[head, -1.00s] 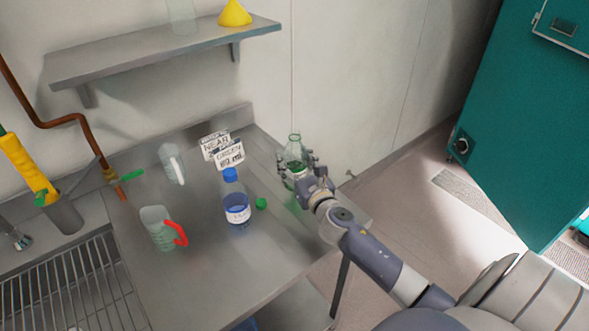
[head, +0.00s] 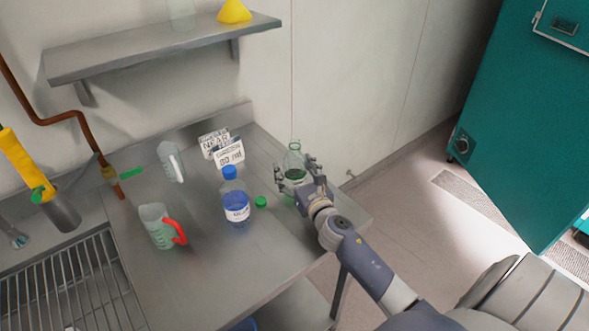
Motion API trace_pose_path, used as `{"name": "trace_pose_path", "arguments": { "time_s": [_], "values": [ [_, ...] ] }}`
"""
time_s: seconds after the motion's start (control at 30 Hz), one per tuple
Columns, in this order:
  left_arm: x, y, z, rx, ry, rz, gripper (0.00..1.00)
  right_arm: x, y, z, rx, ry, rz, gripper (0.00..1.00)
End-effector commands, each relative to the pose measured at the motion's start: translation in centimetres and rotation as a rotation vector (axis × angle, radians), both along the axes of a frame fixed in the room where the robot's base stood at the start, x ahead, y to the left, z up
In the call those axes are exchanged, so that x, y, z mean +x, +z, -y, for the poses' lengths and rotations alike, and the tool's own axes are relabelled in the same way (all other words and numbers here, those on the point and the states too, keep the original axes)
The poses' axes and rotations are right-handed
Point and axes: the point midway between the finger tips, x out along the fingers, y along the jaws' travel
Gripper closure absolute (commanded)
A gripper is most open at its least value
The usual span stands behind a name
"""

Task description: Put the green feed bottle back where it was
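The green feed bottle (head: 294,160) is a clear flask with green liquid low in it. It is upright at the right end of the steel bench. My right gripper (head: 296,172) is around it, one finger on each side; the fingers look spread, with a small gap at the left side. The hand hides the bottle's lower part. A green cap (head: 261,201) lies on the bench to its left. Two small label signs, the front one (head: 229,153) and one behind it (head: 213,141), stand at the back. My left gripper is not in view.
A blue-capped bottle of blue liquid (head: 235,205) stands left of the green cap. A jug with a red handle (head: 160,228) and a white-handled jug (head: 171,162) stand farther left. A sink rack (head: 65,290) is at lower left. The bench's front middle is clear.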

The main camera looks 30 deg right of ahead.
Motion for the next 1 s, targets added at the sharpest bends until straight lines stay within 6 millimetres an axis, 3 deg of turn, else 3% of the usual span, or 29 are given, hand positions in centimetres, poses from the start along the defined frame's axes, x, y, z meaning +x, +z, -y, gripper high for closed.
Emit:
{"name": "trace_pose_path", "arguments": {
  "time_s": [0.43,1.0],
  "values": [
    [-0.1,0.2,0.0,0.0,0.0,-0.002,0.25,-0.5,0.2,-0.1,0.0,0.001,-0.001,0.28],
    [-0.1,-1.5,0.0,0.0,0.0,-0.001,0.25,-9.8,0.0,-1.8,0.0,0.0,-0.002,0.28]
  ]
}}
